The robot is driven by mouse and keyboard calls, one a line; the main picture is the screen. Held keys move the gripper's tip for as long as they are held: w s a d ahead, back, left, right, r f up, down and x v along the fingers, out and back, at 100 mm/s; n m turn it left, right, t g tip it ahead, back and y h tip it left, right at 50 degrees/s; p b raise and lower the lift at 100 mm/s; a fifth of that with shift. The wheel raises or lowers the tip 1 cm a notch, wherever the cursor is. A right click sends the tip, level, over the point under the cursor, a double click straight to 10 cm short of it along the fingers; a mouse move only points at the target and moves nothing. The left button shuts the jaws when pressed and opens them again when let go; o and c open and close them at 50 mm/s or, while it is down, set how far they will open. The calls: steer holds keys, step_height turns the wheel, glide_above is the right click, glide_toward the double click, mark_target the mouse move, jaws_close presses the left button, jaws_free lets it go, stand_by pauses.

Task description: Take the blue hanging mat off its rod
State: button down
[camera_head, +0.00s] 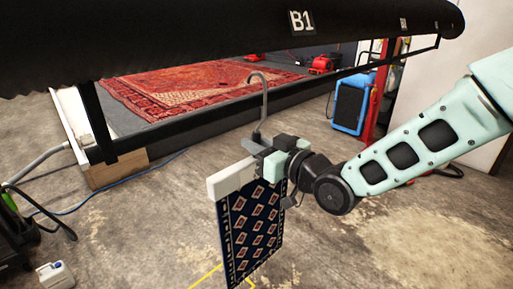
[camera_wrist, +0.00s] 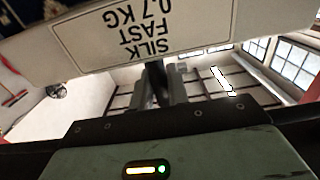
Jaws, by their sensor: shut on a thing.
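The blue mat (camera_head: 252,235), dark blue with rows of red and cream diamonds, hangs from a white hanger bar (camera_head: 230,180) above the floor. A grey hook (camera_head: 259,95) rises from the hanger; its curved top shows no rod inside it. My gripper (camera_head: 264,150) is shut on the hanger just above the bar. In the wrist view the white bar (camera_wrist: 190,25) carries an upside-down label "SILK FAST 0.7 KG", and the fingers (camera_wrist: 158,88) close around a dark stem. The mat is not clearly seen there.
A long black roller (camera_head: 230,45) marked "B1" crosses the top of the head view. Behind the mat, a red patterned rug (camera_head: 200,85) lies in a black-framed pit. A blue machine (camera_head: 352,103) stands behind right, a white jug (camera_head: 56,275) at front left. Concrete floor around the mat is mostly clear.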

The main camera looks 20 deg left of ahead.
steer(key=shift+r, duration=0.3)
steer(key=b+v, duration=0.2)
steer(key=v, duration=1.3)
stand_by(1.1)
